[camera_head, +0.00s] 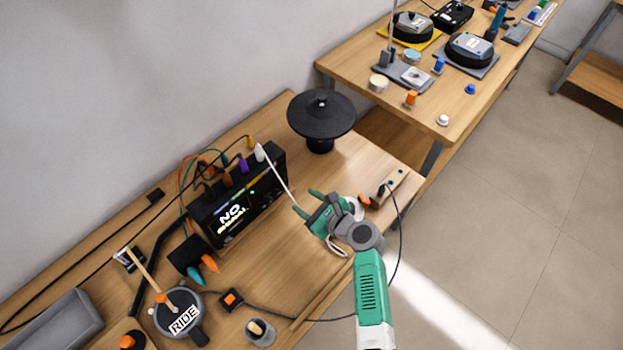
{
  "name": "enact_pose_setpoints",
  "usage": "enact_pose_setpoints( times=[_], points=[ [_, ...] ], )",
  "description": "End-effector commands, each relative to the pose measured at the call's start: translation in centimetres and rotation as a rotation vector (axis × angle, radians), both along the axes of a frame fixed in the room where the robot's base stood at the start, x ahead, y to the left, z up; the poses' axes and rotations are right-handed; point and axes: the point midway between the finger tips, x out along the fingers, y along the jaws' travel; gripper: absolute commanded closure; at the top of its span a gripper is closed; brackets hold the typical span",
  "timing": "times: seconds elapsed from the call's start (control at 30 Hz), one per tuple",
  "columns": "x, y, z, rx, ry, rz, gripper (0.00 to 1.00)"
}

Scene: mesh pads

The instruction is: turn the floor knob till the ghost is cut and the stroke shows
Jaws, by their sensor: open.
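A black module (203,222) stands on the near bench. Its screen (231,215) reads "NO" above a blurred second word, with small coloured lights beside it. Coloured plugs or knobs, including a purple one (243,164) and a white one (259,152), sit along its top; I cannot tell which, if any, is the floor knob. My green gripper (304,202) is open, its jaws pointing left toward the module, to the right of it and apart from it. I see nothing between the jaws. The arm hides part of the bench behind it.
A black round pad (321,115) stands behind my gripper. A small panel (398,190) with an orange part sits at the bench's right end. A second bench (347,66) holds more pads.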

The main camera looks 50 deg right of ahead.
Motion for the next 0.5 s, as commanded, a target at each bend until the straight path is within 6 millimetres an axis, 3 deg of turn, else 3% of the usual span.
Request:
enact_pose_setpoints(
  times=[0.17, 0.5],
  points=[
    [0.1, -0.1, -0.5, 0.022, -0.001, -0.009, 0.53],
    [5.6, -0.7, -2.9, 0.019, -0.002, -0.007, 0.53]
  ],
)
